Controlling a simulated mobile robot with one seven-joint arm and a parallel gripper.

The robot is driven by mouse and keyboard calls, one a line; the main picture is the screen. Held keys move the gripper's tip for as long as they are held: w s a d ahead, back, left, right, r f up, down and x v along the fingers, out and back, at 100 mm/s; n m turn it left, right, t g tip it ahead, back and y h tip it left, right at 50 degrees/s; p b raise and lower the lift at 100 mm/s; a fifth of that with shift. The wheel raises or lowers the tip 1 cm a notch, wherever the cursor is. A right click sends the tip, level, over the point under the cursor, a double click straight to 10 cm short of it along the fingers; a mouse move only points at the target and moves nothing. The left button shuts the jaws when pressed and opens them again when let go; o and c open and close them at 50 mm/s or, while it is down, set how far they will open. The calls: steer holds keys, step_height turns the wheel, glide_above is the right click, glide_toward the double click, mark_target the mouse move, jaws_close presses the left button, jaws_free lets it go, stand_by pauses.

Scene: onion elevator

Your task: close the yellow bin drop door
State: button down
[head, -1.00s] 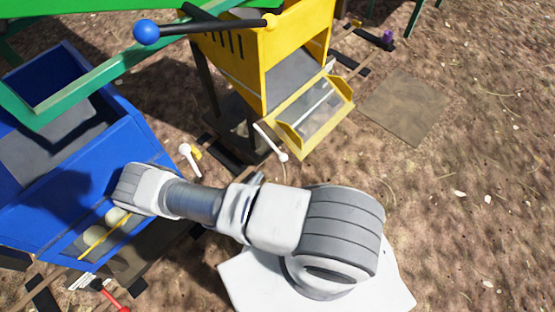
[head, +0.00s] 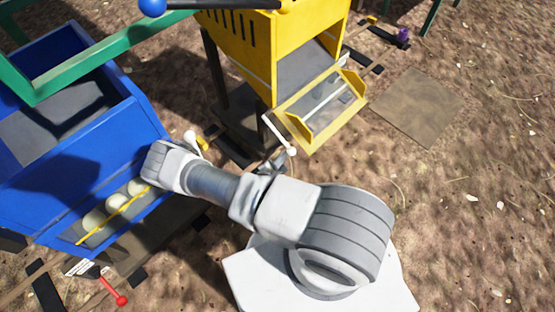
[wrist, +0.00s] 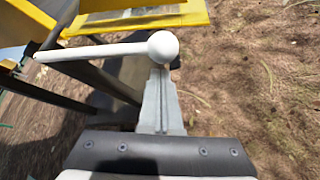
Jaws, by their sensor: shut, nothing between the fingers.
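The yellow bin (head: 298,45) stands at upper centre in the head view. Its drop door (head: 312,143), a yellow-framed tray with a clear panel, sticks out open at the front; its yellow edge also shows at the top of the wrist view (wrist: 140,23). A white lever (head: 277,131) with a round knob (head: 292,152) slopes down beside the door. In the wrist view, the knob (wrist: 163,47) is right at the tips of my gripper (wrist: 160,75), whose fingers are shut and empty. I cannot tell whether they touch it. In the head view, my arm partly hides the gripper.
A blue bin (head: 60,190) with pale round things (head: 93,221) behind its front opening stands at left. Another white knob (head: 189,137) is beside my arm, and a red-knobbed lever (head: 121,300) is at lower left. Open dirt ground lies to the right.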

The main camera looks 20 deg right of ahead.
steer(key=shift+s+d+r, duration=0.15)
steer(key=shift+r, duration=0.15)
steer(key=shift+r, duration=0.1)
steer(key=shift+s+d+r, duration=0.1)
steer(key=shift+s+r, duration=0.15)
steer(key=shift+r, duration=0.05)
